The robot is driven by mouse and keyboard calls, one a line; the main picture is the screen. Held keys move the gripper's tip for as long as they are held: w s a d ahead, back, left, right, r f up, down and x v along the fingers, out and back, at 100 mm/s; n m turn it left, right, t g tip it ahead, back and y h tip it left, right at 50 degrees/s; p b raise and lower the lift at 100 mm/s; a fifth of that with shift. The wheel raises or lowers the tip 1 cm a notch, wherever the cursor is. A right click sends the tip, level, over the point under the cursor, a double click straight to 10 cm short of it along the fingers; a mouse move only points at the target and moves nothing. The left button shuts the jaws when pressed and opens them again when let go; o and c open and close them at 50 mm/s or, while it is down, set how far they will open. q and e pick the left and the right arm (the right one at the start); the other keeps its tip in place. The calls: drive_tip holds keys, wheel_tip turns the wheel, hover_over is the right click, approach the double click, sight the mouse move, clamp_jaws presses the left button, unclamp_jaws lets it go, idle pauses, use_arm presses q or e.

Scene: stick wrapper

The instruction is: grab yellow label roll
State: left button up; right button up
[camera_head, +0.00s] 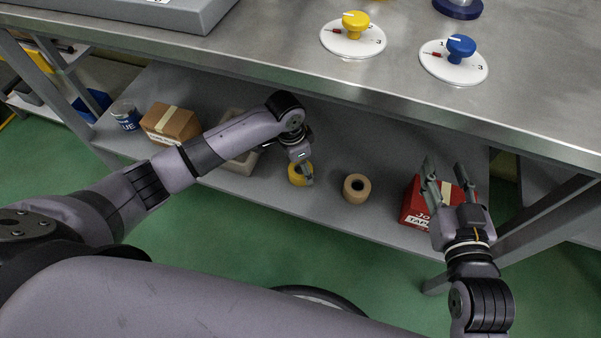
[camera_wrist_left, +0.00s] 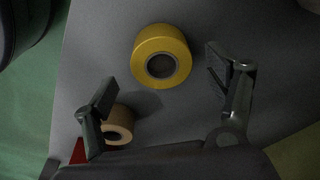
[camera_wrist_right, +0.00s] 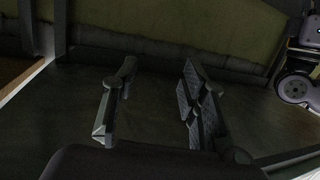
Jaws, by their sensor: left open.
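The yellow label roll (camera_head: 298,172) lies on the grey lower shelf, partly hidden by my left gripper (camera_head: 304,167) in the head view. In the left wrist view the yellow roll (camera_wrist_left: 161,56) shows whole, with a dark hole in its middle. It lies ahead of and between the open fingers of my left gripper (camera_wrist_left: 165,90), apart from both. My right gripper (camera_head: 448,178) is open and empty in front of the red box, and its spread fingers (camera_wrist_right: 156,95) also show in the right wrist view.
A tan roll (camera_head: 356,188) lies right of the yellow one. A red box (camera_head: 416,204), a brown box (camera_head: 171,123) and a blue-labelled can (camera_head: 125,115) stand on the shelf (camera_head: 270,206). The steel tabletop (camera_head: 250,50) overhangs it, carrying yellow and blue dials.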

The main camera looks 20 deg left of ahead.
sight(300, 169)
use_arm(q)
wheel_tip(300, 169, down, 4)
drive_tip(key=shift+w+r+b, duration=0.15)
drive_tip(key=shift+r+b, duration=0.1)
drive_tip(key=shift+b, duration=0.55)
use_arm(e)
wheel_tip(300, 169, up, 8)
drive_tip(key=a+t+y, duration=0.1)
drive_tip(key=t, duration=0.4)
drive_tip(key=shift+r+y, duration=0.2)
drive_tip(key=shift+y, duration=0.1)
drive_tip(key=shift+a, duration=0.1)
use_arm(q)
drive_tip(key=c, duration=1.3)
